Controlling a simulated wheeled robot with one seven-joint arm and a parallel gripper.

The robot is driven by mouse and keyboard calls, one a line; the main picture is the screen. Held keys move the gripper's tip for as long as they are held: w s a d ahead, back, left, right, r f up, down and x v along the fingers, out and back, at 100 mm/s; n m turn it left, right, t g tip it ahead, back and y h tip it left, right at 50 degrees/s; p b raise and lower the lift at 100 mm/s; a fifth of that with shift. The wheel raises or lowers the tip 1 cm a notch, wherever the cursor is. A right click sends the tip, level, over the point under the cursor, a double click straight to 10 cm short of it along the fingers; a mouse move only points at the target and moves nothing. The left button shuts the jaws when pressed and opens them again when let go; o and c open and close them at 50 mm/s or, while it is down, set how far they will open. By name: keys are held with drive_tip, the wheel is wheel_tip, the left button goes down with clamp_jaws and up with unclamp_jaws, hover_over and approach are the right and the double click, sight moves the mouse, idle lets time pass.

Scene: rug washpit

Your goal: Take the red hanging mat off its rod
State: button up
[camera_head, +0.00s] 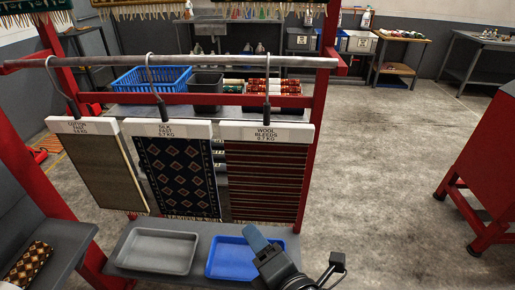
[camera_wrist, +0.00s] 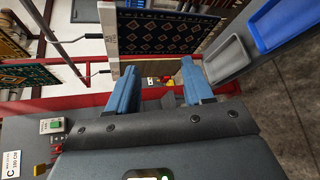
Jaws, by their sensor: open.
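The red mat (camera_head: 264,180), striped with dark bands, hangs at the right of three mats in the head view. Its white header (camera_head: 265,135) reads "WOOL BLEEDS", and a black hook (camera_head: 267,95) holds it from the grey rod (camera_head: 200,62). My gripper (camera_head: 254,238) is below the red mat in the head view, over the blue tray, apart from the mat. In the wrist view my gripper (camera_wrist: 158,78) shows two blue fingers spread apart with nothing between them. I cannot make out the red mat clearly in the wrist view.
A navy patterned mat (camera_head: 178,178) hangs just left, also in the wrist view (camera_wrist: 155,30), with a tan mat (camera_head: 98,172) beyond. Grey (camera_head: 158,251) and blue (camera_head: 222,258) trays lie below. A red upright (camera_head: 318,120) stands close right. Open floor lies further right.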

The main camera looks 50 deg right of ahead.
drive_tip(key=w+d+r+n+g+h, duration=0.1)
drive_tip(key=w+d+r+n+h, duration=0.45)
drive_tip(key=w+d, duration=0.25)
drive_tip(key=n+g+h, duration=0.2)
drive_tip(key=n+h, duration=0.1)
approach(267, 115)
drive_tip(key=shift+b+x, duration=1.2)
drive_tip(key=shift+x, duration=1.85)
drive_tip(key=shift+w+d, duration=0.15)
drive_tip(key=shift+w, duration=0.1)
drive_tip(key=shift+p+x, duration=0.85)
drive_tip(key=shift+x, duration=1.25)
drive_tip(key=shift+d, duration=0.1)
clamp_jaws()
